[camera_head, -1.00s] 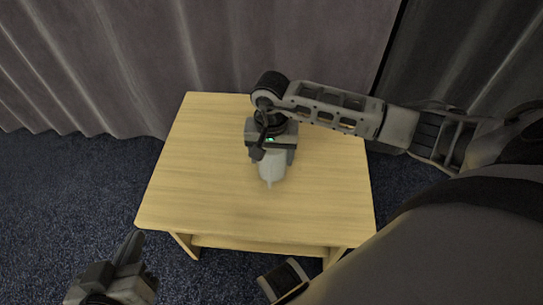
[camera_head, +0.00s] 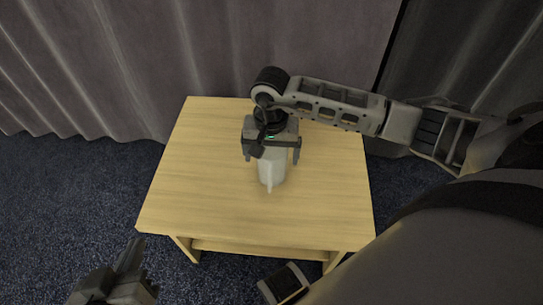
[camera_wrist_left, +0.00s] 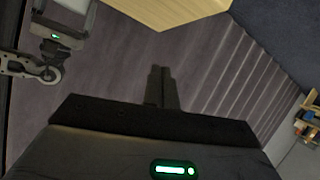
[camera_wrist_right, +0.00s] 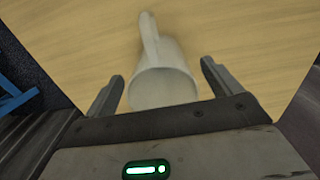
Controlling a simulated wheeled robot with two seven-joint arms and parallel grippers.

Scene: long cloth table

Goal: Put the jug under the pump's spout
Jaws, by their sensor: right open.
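The pale jug (camera_head: 271,173) stands on the wooden table, below my right gripper. In the right wrist view the jug (camera_wrist_right: 163,85) shows from above, its round rim toward the gripper and a narrow part, perhaps its handle, pointing away. My right gripper (camera_head: 272,157) is open; its fingers (camera_wrist_right: 162,74) are on either side of the jug with visible gaps. My left gripper (camera_head: 133,250) is shut and empty, low at the left, off the table; its fingertips (camera_wrist_left: 160,72) are together in the left wrist view. I cannot make out the pump or its spout in any view.
The light wooden table (camera_head: 205,185) is bare around the jug. A grey curtain (camera_head: 200,50) hangs behind it and blue carpet (camera_head: 60,195) lies around it. A blue object (camera_wrist_right: 12,95) shows at the right wrist view's left edge, and small coloured things (camera_wrist_left: 308,122) in the left wrist view.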

